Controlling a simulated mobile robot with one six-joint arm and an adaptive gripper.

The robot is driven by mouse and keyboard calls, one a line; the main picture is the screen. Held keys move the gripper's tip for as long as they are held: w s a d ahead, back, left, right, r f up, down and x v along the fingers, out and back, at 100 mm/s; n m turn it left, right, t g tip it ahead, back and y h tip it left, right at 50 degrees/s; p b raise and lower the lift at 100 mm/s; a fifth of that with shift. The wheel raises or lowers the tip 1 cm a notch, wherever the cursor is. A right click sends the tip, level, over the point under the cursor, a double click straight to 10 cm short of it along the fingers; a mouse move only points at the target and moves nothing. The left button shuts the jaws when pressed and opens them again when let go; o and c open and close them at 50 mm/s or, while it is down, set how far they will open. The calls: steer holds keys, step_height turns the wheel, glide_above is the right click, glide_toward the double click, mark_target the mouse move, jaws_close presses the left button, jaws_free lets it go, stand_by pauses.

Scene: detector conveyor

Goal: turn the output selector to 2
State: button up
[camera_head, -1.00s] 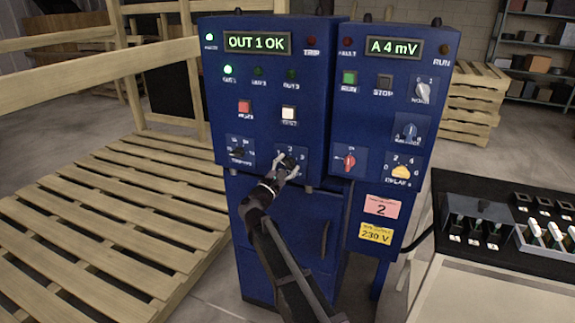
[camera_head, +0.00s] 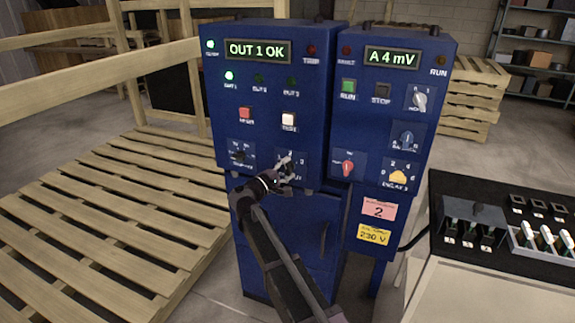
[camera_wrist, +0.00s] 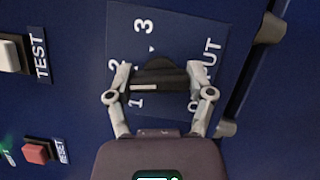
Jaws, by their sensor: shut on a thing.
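The output selector (camera_wrist: 160,78) is a black knob on a blue plate marked 1, 2 and 3, with OUTPUT lettering partly covered. My gripper (camera_wrist: 163,83) is shut on the knob, one finger at each end of it in the wrist view. A white line on the knob points left in that view, toward the side with 1 and 2; I cannot tell exactly which mark it meets. In the head view my gripper (camera_head: 285,172) covers most of the selector. The cabinet display (camera_head: 257,51) reads OUT 1 OK, and the OUT 1 lamp (camera_head: 229,76) is lit green.
A white TEST button (camera_wrist: 10,54) and a red RESET button (camera_wrist: 36,152) sit near the selector. Another black knob (camera_head: 240,156) is left of it and a red knob (camera_head: 347,168) right. A wooden pallet (camera_head: 130,205) lies left; a black-topped bench (camera_head: 460,190) stands right.

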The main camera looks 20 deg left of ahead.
steer(key=shift+r+m+g+p, duration=0.1)
steer(key=shift+m+g+p, duration=0.45)
steer(key=shift+m, duration=0.55)
steer(key=o, duration=1.1)
steer(key=shift+w, duration=0.1)
steer(key=v, duration=1.2)
steer(key=shift+d, duration=0.15)
